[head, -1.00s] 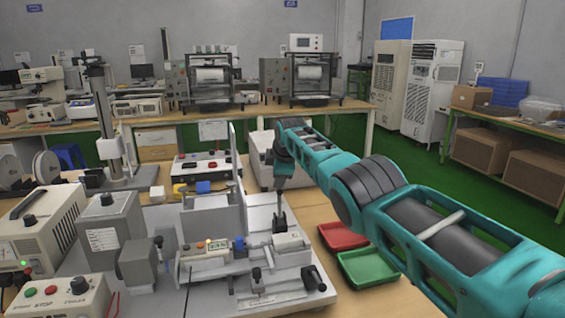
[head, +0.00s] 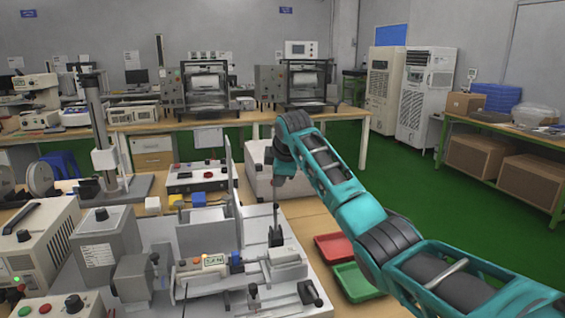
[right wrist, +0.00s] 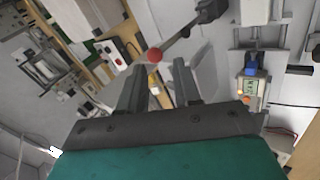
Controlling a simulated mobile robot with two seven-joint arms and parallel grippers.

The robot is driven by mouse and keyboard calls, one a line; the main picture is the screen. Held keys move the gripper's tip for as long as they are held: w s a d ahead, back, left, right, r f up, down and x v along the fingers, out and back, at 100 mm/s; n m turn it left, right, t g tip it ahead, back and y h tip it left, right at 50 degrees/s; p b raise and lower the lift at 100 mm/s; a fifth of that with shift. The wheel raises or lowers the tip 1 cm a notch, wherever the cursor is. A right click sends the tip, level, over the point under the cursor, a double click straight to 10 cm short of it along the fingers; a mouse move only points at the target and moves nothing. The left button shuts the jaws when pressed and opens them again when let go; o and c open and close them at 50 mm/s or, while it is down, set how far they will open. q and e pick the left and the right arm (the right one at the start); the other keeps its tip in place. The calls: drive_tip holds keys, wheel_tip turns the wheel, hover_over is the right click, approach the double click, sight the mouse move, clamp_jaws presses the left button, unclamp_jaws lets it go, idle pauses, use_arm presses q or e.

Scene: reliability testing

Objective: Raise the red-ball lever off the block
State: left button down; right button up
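In the right wrist view, the lever (right wrist: 180,40) runs from a dark clamp body (right wrist: 211,9) to a red ball (right wrist: 154,55) at its end. My right gripper (right wrist: 158,67) is open, its two dark fingers apart. The ball shows just past the fingertips, between them in the picture; I see no contact. In the head view, the dark upright clamp lever (head: 276,216) rises beside a white block (head: 285,256) on the fixture. My right gripper (head: 280,181) is close above its top. The red ball cannot be made out there. My left gripper is out of view.
The fixture plate (head: 284,289) holds a small device with a display (head: 213,262). An upright panel (head: 237,195) stands left of the lever. A red tray (head: 337,245) and a green tray (head: 357,283) lie to the right. Grey instruments crowd the left.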

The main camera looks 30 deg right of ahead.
drive_tip(key=v, duration=0.5)
drive_tip(key=shift+s+a+r, duration=0.1)
drive_tip(key=shift+s+r, duration=0.05)
drive_tip(key=shift+s, duration=0.05)
idle(0.4)
